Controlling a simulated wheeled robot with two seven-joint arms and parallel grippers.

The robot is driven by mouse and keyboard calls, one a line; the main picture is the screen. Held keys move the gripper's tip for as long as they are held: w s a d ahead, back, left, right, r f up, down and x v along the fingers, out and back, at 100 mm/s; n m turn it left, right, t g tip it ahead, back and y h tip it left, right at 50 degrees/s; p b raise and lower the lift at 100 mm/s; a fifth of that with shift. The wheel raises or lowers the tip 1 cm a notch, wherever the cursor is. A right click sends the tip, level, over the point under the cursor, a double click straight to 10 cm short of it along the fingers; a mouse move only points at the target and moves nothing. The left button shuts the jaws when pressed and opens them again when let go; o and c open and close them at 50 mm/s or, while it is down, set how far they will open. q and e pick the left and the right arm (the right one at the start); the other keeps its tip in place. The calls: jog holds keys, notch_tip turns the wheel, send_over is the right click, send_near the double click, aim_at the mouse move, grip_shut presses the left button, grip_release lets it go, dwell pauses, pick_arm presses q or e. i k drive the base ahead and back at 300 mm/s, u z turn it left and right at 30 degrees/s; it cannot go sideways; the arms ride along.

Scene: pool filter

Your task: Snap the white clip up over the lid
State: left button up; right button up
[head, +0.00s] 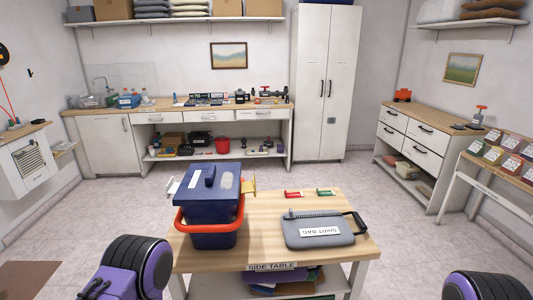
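A dark blue filter box (212,207) stands upright on the left part of the wooden side table (265,248). Its blue lid (209,180) sits on top, with a pale patch on its right half. A white clip (173,187) sticks out at the box's left side, beside the lid edge and not over the lid top. A yellow clip (248,186) sticks out at the right side. A red-orange handle (209,227) hangs around the box's front. Neither gripper is in view; only purple and black parts of my arms show at the bottom left and bottom right.
Small red (293,194) and green (325,192) items lie at the table's back edge. Bare wood lies between box and case. A workbench (215,111) stands behind, across open floor.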

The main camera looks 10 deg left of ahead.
aim_at(172, 188)
jog(key=u, duration=1.1)
jog(key=i, duration=0.35)
jog(key=z, duration=0.15)
